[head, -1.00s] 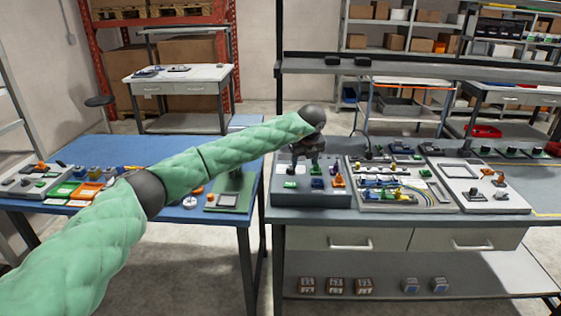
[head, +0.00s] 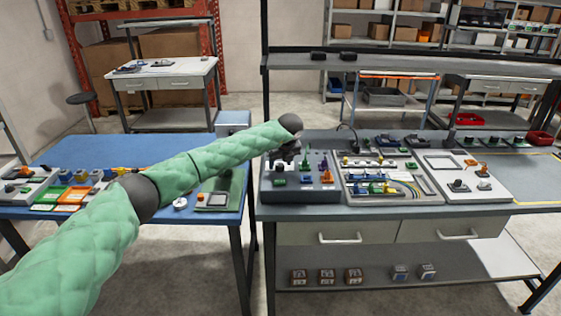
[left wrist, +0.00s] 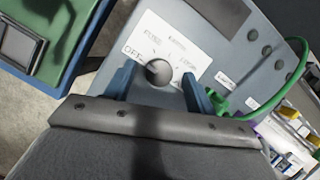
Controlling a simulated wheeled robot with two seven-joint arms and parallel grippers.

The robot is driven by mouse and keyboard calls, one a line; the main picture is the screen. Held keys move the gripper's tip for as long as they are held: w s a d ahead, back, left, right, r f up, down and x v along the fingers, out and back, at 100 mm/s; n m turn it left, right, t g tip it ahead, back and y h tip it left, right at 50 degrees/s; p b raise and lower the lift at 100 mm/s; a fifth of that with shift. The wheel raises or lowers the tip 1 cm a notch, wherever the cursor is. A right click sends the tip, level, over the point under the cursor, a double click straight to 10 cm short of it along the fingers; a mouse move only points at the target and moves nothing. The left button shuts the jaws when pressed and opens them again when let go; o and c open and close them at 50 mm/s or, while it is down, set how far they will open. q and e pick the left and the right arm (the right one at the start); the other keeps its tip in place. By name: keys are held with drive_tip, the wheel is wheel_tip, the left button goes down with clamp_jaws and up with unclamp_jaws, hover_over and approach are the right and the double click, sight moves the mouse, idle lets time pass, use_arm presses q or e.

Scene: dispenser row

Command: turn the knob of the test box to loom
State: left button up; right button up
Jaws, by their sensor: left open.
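The test box (head: 300,194) is a grey box at the left end of the right-hand bench, with green, blue and orange parts on top. My left gripper (head: 284,160) is over its back left part and hides the knob in the head view. In the left wrist view, the dark round knob (left wrist: 158,72) sits on a white label plate (left wrist: 178,42). "OFF" reads at the plate's lower left; the other words are too blurred to read. My left gripper's blue fingers (left wrist: 159,88) are open, one on each side of the knob. I cannot tell whether they touch it. My right gripper is out of view.
A green-framed device (head: 216,198) stands on the blue table to the left. A tray with coloured parts and wires (head: 434,193) is right of the test box. In the wrist view, a green cable (left wrist: 301,62) curves close to the right finger.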

use_arm(q)
drive_tip(key=shift+w+a+f, duration=0.1)
drive_tip(key=shift+f, duration=0.25)
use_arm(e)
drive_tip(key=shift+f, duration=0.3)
use_arm(q)
drive_tip(key=shift+c, duration=0.4)
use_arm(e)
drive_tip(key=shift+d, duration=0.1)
use_arm(q)
drive_tip(key=c, duration=0.9)
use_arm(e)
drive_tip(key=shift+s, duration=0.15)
